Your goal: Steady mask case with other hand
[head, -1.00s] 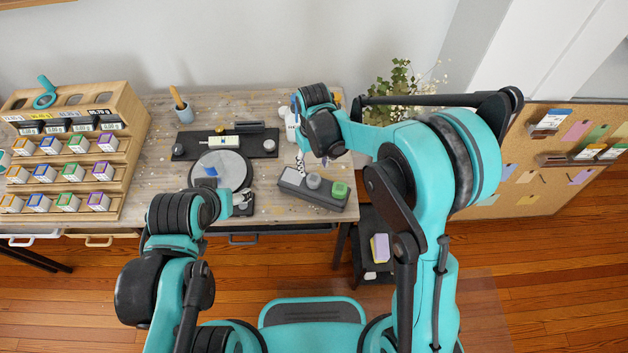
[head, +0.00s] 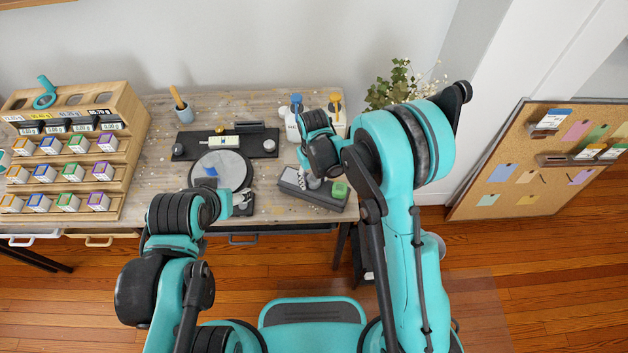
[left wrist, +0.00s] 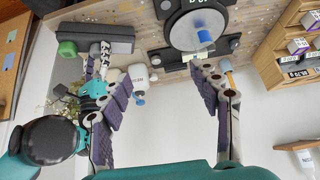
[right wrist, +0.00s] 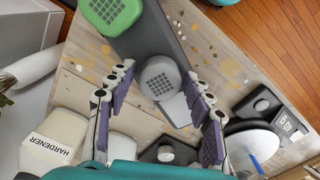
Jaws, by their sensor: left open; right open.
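The mask case, a long dark grey box (head: 296,192), lies at the table's right front. A grey round perforated piece (right wrist: 160,76) and a green perforated piece (right wrist: 112,12) sit on it. My right gripper (right wrist: 158,76) is open above the case, with the grey piece between its fingers in the right wrist view; contact cannot be told. The case also shows in the left wrist view (left wrist: 105,31). My left gripper (left wrist: 165,75) is open and empty, near the round grey disc (head: 231,163). In the head view my left arm hides most of that gripper.
A blue-capped bottle (head: 294,125) and an orange-capped bottle (head: 338,122) stand behind the case. A wooden rack (head: 130,103) fills the left. A plant (head: 388,92) stands beyond the right edge.

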